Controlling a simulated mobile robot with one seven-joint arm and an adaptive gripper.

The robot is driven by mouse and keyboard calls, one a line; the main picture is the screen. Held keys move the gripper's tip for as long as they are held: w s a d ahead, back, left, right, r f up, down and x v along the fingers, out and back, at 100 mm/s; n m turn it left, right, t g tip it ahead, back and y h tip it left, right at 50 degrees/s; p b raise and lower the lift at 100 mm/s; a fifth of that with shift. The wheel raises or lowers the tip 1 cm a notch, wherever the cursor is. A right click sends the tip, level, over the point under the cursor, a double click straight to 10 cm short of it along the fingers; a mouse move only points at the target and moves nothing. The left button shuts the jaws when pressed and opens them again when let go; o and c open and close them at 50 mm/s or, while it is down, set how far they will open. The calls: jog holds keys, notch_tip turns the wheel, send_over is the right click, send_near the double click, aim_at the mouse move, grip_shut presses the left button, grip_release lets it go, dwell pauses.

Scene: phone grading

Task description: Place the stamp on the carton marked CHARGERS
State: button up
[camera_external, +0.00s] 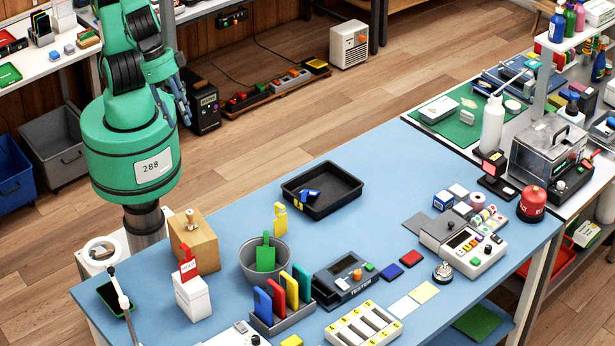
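A small object with a rounded wooden knob (191,218), which looks like the stamp, stands on top of a brown carton (197,247) at the left end of the blue table. Any marking on this carton is too small to read. A white carton (193,299) with a red tag (187,263) stands in front of it; I cannot read its marking either. My gripper (181,108) hangs beside my green arm, above and to the left of the table, apart from the cartons. Its dark blue fingers are small and partly merged with the arm, so their opening is unclear.
A grey bucket (246,267) with a green card stands right of the brown carton. A rack of coloured cards (283,316) and a grey device (344,283) stand nearby. A black tray (343,204) lies at the back. The table between tray and right-hand devices is clear.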

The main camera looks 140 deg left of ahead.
jog(key=s+a+r+m+t+h, duration=0.1)
jog(key=s+a+r+m, duration=0.2)
jog(key=s+r, duration=0.7)
jog(key=shift+s+a+m+t+h, duration=0.15)
jog(key=shift+m+t+h, duration=0.25)
jog(key=shift+m, duration=0.7)
notch_tip(320, 180, down, 4)
jog(key=b, duration=0.3)
jog(key=shift+r+b, duration=0.1)
jog(key=shift+b, duration=0.3)
jog(key=shift+r, duration=0.1)
